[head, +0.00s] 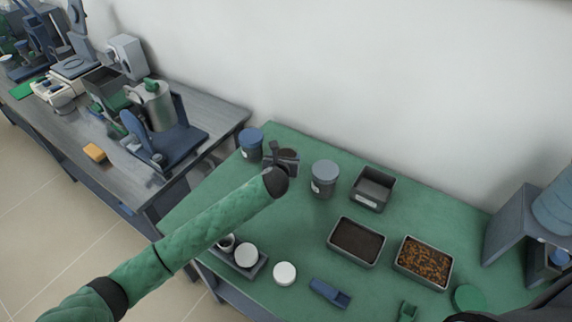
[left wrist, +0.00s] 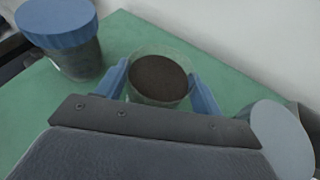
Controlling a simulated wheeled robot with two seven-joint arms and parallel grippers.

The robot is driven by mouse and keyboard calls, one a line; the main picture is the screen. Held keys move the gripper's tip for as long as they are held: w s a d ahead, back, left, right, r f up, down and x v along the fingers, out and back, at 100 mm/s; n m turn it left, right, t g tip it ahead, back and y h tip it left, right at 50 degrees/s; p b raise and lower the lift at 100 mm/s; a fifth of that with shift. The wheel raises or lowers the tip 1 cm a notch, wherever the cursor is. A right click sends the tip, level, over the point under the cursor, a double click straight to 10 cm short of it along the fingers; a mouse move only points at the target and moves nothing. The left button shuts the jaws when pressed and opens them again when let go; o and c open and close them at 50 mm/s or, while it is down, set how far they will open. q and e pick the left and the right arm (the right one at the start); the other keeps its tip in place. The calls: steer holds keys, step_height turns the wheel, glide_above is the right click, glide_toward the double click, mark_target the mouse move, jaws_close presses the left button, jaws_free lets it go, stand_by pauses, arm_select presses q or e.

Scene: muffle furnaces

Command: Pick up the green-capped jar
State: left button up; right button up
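A clear, green-tinted jar with dark brown contents (left wrist: 158,80) is between the two blue fingers of my left gripper (left wrist: 160,88) in the left wrist view. In the head view the jar (head: 287,154) shows as a small brown top, partly hidden by my left gripper (head: 281,160). No green cap is clear on it. The fingers flank the jar closely; whether they press on it I cannot tell. A flat green disc (head: 469,298), perhaps a lid, lies at the right of the green table (head: 300,235). My right gripper is not in view.
A blue-lidded jar (head: 251,143) stands left of my gripper and a grey-lidded jar (head: 323,178) right of it. Trays (head: 356,242) (head: 423,262), an empty bin (head: 372,188), white-lidded jars (head: 285,273) and a blue scoop (head: 330,292) occupy the table.

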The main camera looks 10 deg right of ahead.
arm_select(q)
steer(key=shift+c, duration=1.2)
steer(key=shift+r, duration=0.15)
steer(key=shift+r, duration=0.3)
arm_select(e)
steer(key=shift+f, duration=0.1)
arm_select(q)
step_height(320, 180, up, 9)
steer(key=b, duration=0.3)
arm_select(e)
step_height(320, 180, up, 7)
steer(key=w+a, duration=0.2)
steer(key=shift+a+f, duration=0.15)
arm_select(q)
steer(key=shift+r, duration=0.1)
